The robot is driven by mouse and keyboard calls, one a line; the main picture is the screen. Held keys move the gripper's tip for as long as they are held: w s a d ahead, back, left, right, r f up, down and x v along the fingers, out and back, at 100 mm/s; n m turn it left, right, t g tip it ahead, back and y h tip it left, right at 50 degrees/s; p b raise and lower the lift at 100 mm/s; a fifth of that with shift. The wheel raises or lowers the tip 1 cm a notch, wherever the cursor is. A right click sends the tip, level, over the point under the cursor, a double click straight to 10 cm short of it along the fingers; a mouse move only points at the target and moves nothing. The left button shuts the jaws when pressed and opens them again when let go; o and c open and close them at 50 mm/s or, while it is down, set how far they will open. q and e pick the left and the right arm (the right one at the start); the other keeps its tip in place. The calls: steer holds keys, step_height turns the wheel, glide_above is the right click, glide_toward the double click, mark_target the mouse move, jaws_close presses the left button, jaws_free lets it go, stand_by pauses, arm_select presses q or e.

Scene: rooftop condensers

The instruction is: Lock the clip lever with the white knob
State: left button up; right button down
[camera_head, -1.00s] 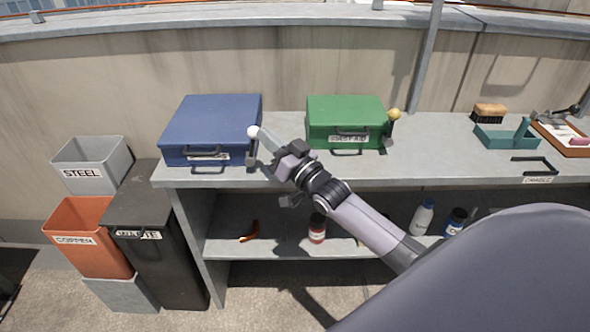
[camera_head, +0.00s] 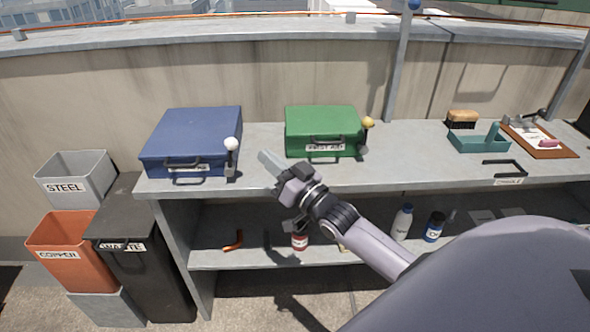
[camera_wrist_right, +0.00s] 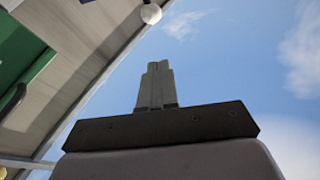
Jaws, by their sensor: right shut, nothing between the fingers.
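The white knob (camera_head: 231,144) tops a short, roughly upright clip lever (camera_head: 231,163) at the front right corner of the blue case (camera_head: 195,135). The case's lid is down. My right gripper (camera_head: 265,159) is shut and empty, to the right of the lever and apart from it, between the blue and green cases. In the right wrist view, the shut fingers (camera_wrist_right: 156,85) stand against the sky, and the white knob (camera_wrist_right: 151,13) shows beyond them at the top. My left gripper is not in view.
A green first aid case (camera_head: 322,130) with a yellow knob (camera_head: 368,122) stands to the right on the bench (camera_head: 420,160). A teal tray (camera_head: 478,143) and a brush (camera_head: 462,118) are farther right. The bench between the two cases is clear.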

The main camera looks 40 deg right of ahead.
steer(key=s+d, duration=0.1)
steer(key=s, duration=0.5)
steer(key=shift+r, duration=0.4)
steer(key=shift+d, duration=0.1)
